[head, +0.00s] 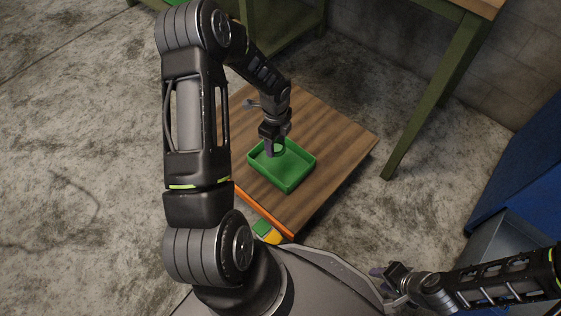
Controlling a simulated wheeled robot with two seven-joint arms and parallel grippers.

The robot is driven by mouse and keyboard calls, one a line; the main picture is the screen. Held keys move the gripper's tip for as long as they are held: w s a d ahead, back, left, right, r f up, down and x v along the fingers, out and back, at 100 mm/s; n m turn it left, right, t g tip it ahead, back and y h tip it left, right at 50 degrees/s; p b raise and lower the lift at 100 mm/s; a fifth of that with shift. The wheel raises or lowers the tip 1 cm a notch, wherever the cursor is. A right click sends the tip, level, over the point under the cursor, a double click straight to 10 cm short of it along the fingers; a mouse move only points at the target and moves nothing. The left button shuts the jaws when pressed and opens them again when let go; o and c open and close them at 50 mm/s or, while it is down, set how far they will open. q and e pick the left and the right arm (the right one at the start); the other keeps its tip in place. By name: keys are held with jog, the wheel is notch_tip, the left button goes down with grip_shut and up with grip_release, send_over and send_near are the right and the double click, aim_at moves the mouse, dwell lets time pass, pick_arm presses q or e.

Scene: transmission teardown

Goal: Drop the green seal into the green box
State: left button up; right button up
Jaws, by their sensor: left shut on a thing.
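The green box (305,168) is a shallow open tray on the wooden board. My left gripper (272,151) reaches down over the far left part of the box. It is shut on the green seal (280,148), of which only a small dark green curved part shows beside the fingers. The seal is over the box's inside; I cannot tell whether it touches the floor of the box. My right gripper (384,276) is low at the right, beside my base and away from the box. Its fingers are too small and dark to read.
The wooden board (340,142) has an orange front edge (262,209) and free room right of the box. A metal part (252,104) lies behind the gripper. A green-legged table (432,95) stands at the back right, and a blue cabinet (525,165) at the far right.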

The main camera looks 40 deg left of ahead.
pick_arm(q)
jog(key=shift+f+b, duration=2.5)
jog(key=shift+f, duration=0.5)
jog(key=o, duration=1.4)
jog(key=shift+o, duration=0.2)
jog(key=shift+r, duration=0.1)
notch_tip(320, 180, up, 8)
jog(key=p, duration=0.3)
jog(key=shift+p, duration=0.35)
jog(key=shift+f, duration=0.2)
